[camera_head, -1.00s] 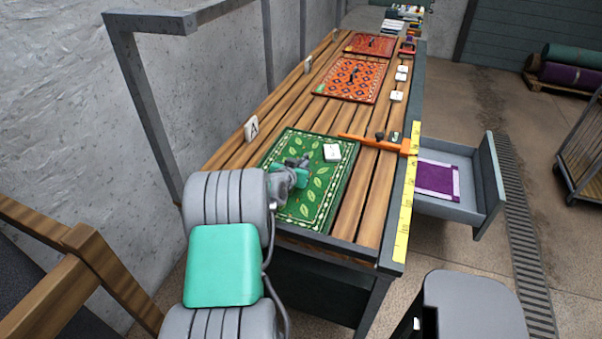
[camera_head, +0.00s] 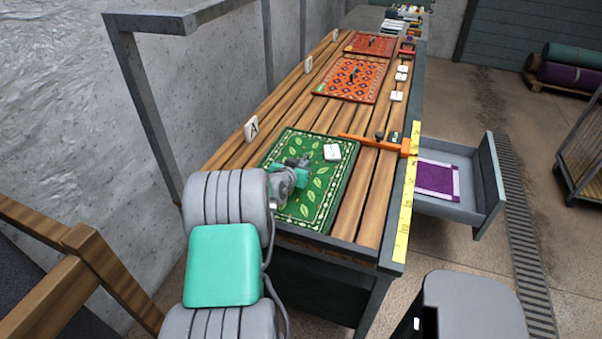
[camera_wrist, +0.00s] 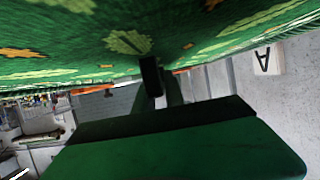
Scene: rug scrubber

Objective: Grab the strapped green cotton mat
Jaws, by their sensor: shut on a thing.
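The green mat (camera_head: 322,192) with a leaf pattern and light border lies on the near end of the slatted wooden table. The exact grip is hidden by the gripper itself.
The slatted table (camera_head: 358,208) also bears an orange patterned mat (camera_head: 352,80) and a red mat (camera_head: 370,44) farther back. An orange bar (camera_head: 373,144) lies just beyond the green mat. An open drawer (camera_head: 490,185) with a purple mat sticks out right. A wall stands left.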

